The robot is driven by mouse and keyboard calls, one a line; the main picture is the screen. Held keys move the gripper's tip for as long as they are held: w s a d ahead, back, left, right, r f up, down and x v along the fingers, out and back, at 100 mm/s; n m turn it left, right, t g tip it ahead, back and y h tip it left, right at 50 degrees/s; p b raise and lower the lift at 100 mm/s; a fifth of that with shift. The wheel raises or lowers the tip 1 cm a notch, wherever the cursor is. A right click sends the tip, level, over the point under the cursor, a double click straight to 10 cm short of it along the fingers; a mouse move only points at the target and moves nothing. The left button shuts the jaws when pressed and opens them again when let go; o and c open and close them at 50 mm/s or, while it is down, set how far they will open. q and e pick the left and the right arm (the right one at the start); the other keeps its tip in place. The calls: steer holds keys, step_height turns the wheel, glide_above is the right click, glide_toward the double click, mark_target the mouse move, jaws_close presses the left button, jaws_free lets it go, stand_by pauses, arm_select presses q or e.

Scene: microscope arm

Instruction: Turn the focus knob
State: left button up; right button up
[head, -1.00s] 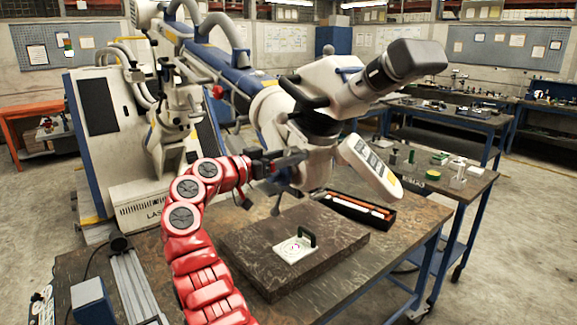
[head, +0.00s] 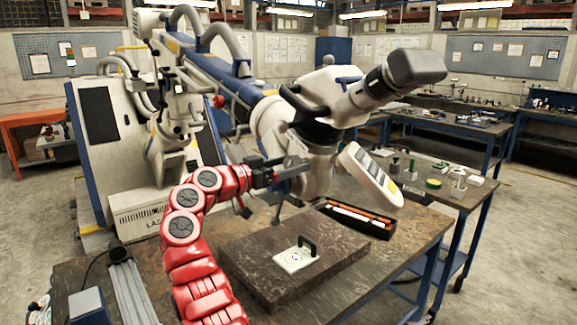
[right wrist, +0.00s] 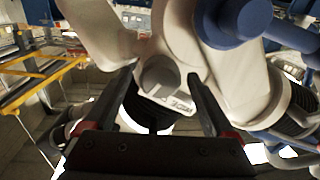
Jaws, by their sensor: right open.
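The microscope (head: 318,130) hangs on its white and blue arm above the table, with a dark eyepiece (head: 415,66). My right gripper (head: 298,168), on the red arm, is open and reaches the left side of the microscope body. In the right wrist view its two dark fingers (right wrist: 160,95) stand apart, with a round grey knob-like part (right wrist: 160,76) of the white body showing between and beyond them. I cannot tell whether the fingers touch it. In the head view the gripper hides this spot. My left gripper is out of view.
A dark stone slab (head: 255,268) with a small white plate and handle (head: 297,256) lies on the table below. A black tray of orange-and-white rods (head: 358,218) is behind it. A second blue-legged table (head: 455,190) stands at the right.

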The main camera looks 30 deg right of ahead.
steer(key=s+a+b, duration=0.1)
steer(key=a+b, duration=0.1)
steer(key=a, duration=1.5)
steer(key=shift+s+a+b, duration=0.15)
steer(key=shift+a+b, duration=0.05)
steer(key=shift+b, duration=0.2)
